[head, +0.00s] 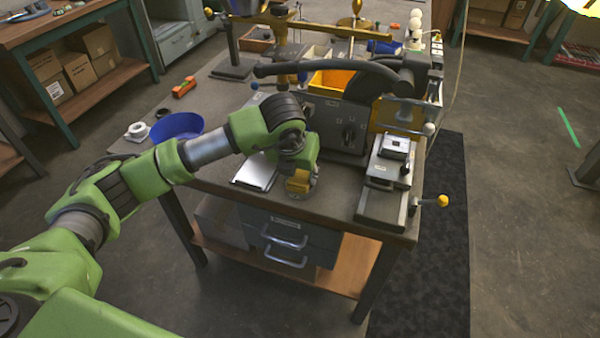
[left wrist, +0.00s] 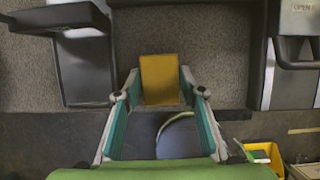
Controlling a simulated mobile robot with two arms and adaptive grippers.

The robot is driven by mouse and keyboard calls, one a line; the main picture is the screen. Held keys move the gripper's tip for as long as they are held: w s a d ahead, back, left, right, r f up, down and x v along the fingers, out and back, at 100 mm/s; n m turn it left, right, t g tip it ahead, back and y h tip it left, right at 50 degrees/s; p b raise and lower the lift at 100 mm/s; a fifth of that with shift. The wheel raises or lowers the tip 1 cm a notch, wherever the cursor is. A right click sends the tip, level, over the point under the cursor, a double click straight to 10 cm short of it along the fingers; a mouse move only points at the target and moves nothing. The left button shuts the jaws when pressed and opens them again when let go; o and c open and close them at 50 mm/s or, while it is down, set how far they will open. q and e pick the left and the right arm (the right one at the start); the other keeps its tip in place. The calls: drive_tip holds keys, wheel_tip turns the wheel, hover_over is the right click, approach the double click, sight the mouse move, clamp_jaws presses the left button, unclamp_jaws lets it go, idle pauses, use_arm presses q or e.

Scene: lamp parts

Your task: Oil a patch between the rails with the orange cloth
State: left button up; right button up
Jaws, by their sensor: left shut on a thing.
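The orange cloth (head: 299,185) looks like a small yellow-orange pad. My left gripper (head: 298,178) is shut on it, over the front part of the bench top. In the left wrist view the cloth (left wrist: 160,80) lies between the two fingertips of the left gripper (left wrist: 160,92), above the grey bench surface. I cannot tell whether it touches the surface. A grey slide unit (head: 385,185) with long dark edges stands to the right of the gripper. I cannot tell for sure which parts are the rails. No oil patch shows clearly. My right gripper is not in view.
A pale flat plate (head: 255,172) lies left of the gripper. A machine with a dial (head: 340,130) stands just behind it. A yellow-knobbed handle (head: 442,201) juts past the bench's right edge. A blue bowl (head: 177,127) stands at the left. Drawers (head: 285,245) sit below.

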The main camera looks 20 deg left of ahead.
sight(300, 176)
use_arm(q)
drive_tip(key=shift+r+p, duration=1.55)
drive_tip(key=shift+r, duration=1.95)
